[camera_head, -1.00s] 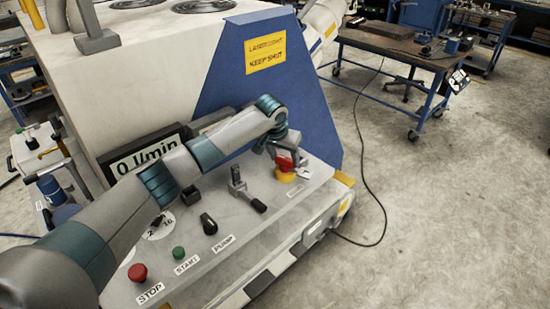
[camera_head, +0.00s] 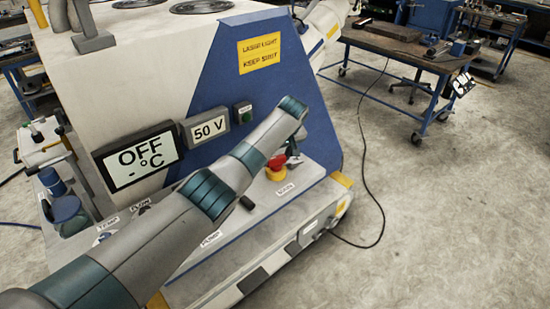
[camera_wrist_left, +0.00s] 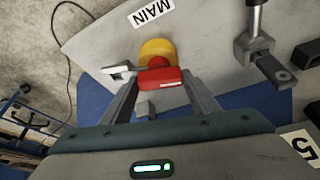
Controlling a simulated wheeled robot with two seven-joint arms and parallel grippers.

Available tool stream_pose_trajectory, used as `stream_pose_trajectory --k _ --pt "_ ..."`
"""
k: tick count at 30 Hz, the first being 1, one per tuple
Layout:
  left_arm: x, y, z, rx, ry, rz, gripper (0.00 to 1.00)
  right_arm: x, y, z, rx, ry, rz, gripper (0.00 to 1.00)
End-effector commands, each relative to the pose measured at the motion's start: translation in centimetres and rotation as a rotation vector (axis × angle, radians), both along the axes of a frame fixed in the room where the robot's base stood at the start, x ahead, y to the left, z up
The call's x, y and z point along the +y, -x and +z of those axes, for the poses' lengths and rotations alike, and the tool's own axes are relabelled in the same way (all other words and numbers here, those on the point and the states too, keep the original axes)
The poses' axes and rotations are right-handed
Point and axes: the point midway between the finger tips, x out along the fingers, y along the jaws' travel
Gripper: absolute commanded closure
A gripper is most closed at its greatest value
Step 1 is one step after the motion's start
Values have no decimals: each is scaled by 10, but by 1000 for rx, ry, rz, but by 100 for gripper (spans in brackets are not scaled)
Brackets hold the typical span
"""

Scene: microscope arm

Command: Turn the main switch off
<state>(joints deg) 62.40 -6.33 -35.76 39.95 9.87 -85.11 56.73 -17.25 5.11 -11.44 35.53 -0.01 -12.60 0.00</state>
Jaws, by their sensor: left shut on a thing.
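The main switch has a red handle (camera_head: 277,162) on a yellow round base (camera_head: 275,175), at the right end of the sloped grey panel. In the left wrist view the red handle (camera_wrist_left: 158,80) lies crosswise between my left fingers, before the yellow base (camera_wrist_left: 157,48) and the MAIN label (camera_wrist_left: 150,12). My right gripper is not in view.
A display reads OFF and °C (camera_head: 140,162), and a smaller one reads 50 V (camera_head: 207,129). My left arm covers much of the panel, including the stop and start buttons. A lever clamp (camera_wrist_left: 262,50) stands beside the switch. Open floor lies right.

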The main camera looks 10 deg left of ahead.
Motion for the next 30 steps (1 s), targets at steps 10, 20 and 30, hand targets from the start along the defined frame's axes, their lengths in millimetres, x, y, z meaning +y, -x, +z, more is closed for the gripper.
stream_pose_trajectory --k 10,20,30 --pt "-1 -3 -1 -6 1 244 86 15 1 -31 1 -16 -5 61" --pt "0 -3 2 -8 1 322 86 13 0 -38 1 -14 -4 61" --pt "0 -3 3 -8 1 325 86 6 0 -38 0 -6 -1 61"
